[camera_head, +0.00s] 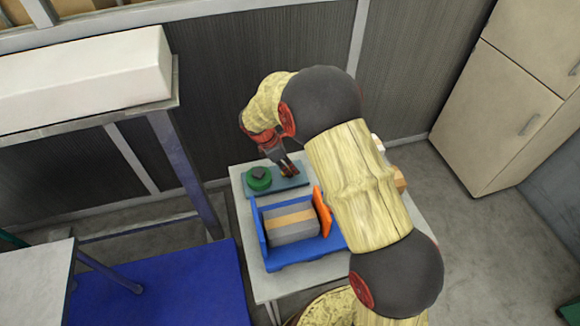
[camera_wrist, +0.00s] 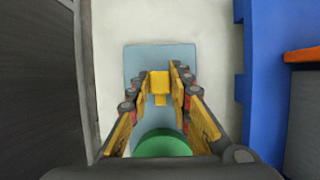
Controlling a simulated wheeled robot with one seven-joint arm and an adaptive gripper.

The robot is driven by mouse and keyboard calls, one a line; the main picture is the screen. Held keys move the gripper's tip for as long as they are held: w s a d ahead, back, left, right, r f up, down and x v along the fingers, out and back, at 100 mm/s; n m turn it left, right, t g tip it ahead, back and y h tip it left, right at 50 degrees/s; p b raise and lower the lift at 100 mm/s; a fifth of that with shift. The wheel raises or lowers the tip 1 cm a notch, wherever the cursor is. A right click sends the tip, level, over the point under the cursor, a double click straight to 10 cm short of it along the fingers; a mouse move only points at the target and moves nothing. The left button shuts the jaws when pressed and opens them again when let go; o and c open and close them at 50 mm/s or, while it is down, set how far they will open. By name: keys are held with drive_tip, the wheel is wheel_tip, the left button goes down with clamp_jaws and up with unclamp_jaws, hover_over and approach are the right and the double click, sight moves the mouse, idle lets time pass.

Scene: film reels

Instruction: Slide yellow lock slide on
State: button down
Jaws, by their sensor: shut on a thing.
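The yellow lock slide (camera_wrist: 160,84) shows in the wrist view between my fingertips, over the blue-grey plate (camera_wrist: 137,60). My gripper (camera_wrist: 160,79) is shut on it. A narrower yellow part of it points toward the green round piece (camera_wrist: 162,144) at the bottom of the view. The slide is not clear in the head view. I cannot tell whether it touches the plate.
A blue tray (camera_head: 284,266) holds a grey block with a tan band (camera_head: 290,223), close in front of the plate. An orange panel (camera_head: 322,211) stands at its right. The white table (camera_head: 243,217) has narrow free strips. A wall (camera_head: 222,85) is behind.

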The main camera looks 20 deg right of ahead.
sight(283, 173)
drive_tip(key=a+p, duration=0.1)
drive_tip(key=a, duration=0.2)
drive_tip(key=shift+a+r+p, duration=0.1)
drive_tip(key=shift+a+p, duration=0.2)
drive_tip(key=shift+a, duration=0.1)
drive_tip(key=c, duration=1.6)
unclamp_jaws()
drive_tip(key=v, duration=1.1)
drive_tip(key=shift+a+r, duration=0.25)
drive_tip(key=shift+r, duration=0.1)
